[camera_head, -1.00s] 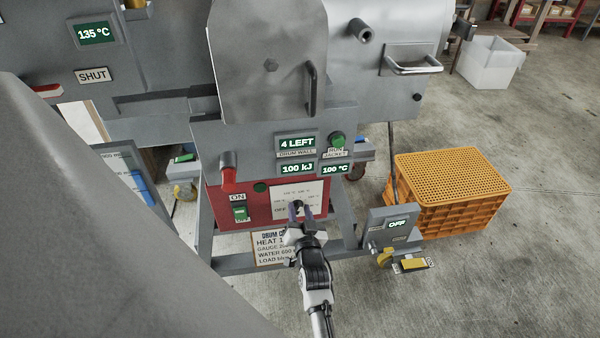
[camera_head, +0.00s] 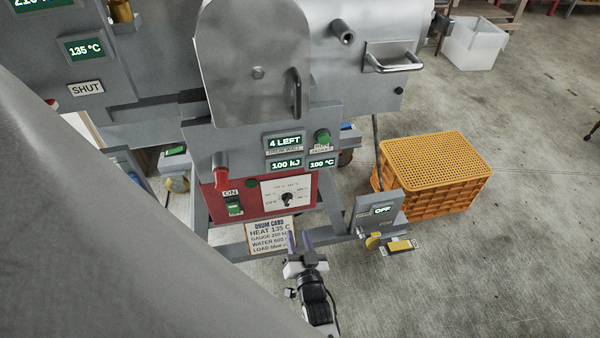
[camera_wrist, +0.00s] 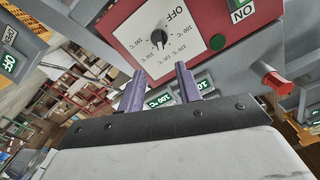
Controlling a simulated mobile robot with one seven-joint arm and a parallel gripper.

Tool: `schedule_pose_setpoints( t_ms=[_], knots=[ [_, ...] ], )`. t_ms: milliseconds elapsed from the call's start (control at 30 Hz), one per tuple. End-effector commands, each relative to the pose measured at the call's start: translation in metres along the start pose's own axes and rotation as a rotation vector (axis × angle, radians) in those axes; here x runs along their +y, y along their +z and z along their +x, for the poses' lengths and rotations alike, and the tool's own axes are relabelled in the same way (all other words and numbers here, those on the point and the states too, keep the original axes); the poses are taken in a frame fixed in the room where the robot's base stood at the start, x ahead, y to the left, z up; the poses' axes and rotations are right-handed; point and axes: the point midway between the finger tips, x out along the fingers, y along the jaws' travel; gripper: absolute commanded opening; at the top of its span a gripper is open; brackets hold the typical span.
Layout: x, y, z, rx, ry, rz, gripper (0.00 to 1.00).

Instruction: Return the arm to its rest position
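My gripper (camera_head: 301,242) is low in front of the machine in the head view, below the red control panel (camera_head: 245,207). Its two purple fingers are apart with nothing between them; they also show in the wrist view (camera_wrist: 160,85). The panel's black dial (camera_head: 287,199) is clear of the fingers, and the dial shows beyond the fingertips in the wrist view (camera_wrist: 158,38). My gripper touches nothing that I can see.
A drum card (camera_head: 270,236) hangs left of my gripper. A grey box reading OFF (camera_head: 380,212) with a yellow pedal (camera_head: 399,245) stands to the right. An orange crate (camera_head: 435,170) is behind it. The floor at right is open.

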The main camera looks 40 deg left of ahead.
Motion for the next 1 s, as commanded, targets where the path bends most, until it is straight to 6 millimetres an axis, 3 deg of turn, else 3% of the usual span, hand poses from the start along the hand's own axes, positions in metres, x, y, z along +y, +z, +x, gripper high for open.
schedule_pose_setpoints(
  t_ms=[200, 767, 867, 1000],
  knots=[
    [0.000, 0.000, -0.015, 0.001, 0.000, 0.000, 0.35],
    [-0.001, -0.001, -0.014, 0.002, -0.001, 0.000, 0.35],
    [-0.012, -0.011, -0.006, 0.028, -0.016, 0.004, 0.35],
    [-0.059, -0.056, 0.025, 0.134, -0.076, 0.010, 0.35]
  ],
)
